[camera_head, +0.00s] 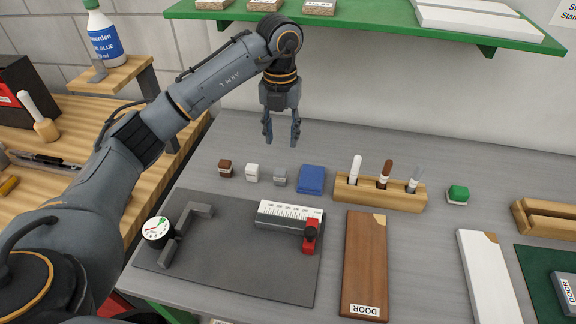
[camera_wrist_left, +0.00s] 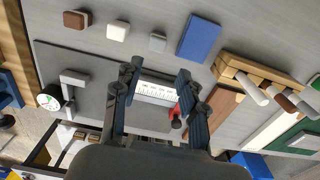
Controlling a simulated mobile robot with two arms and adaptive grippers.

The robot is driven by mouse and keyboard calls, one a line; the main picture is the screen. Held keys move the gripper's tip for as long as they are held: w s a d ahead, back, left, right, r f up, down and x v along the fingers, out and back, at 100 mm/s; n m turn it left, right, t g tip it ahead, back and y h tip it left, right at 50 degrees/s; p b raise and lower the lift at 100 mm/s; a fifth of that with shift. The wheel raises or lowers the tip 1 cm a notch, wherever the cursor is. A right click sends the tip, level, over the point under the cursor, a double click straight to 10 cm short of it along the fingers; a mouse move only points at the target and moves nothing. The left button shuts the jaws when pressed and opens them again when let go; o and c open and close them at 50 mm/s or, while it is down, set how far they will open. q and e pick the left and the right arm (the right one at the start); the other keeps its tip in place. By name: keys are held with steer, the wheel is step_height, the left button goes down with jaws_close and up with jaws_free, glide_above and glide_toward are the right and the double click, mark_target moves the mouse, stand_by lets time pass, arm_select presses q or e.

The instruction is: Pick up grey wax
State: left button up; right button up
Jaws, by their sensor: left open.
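The grey wax (camera_head: 279,176) is a small grey block on the grey tabletop, between a white block and a blue block. It also shows near the top middle of the left wrist view (camera_wrist_left: 158,42). My left gripper (camera_head: 281,140) is open and empty, with its fingers pointing down, above the table and apart from the grey wax. In the left wrist view, both fingers of my left gripper (camera_wrist_left: 158,80) show spread, with the grey wax beyond their tips. My right gripper is in neither view.
A brown block (camera_head: 225,168), white block (camera_head: 252,172) and blue block (camera_head: 311,179) flank the wax. A wooden holder (camera_head: 350,190) with crayon-like sticks stands to the right. A dark mat (camera_head: 225,262) with a ruler stop lies in front. A green shelf (camera_head: 380,18) overhangs behind.

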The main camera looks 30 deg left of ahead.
mark_target(280, 171)
arm_select(q)
steer(key=f+p, duration=0.1)
steer(key=f, duration=0.7)
steer(key=shift+s+p, duration=0.2)
steer(key=shift+p, duration=0.15)
steer(key=shift+f, duration=0.15)
steer(key=shift+f+p, duration=0.3)
steer(key=f, duration=0.1)
steer(key=f+p, duration=0.1)
steer(key=f, duration=0.1)
steer(key=shift+a+f+p, duration=0.2)
steer(key=shift+f+p, duration=0.1)
steer(key=shift+f, duration=0.5)
steer(key=c, duration=0.8)
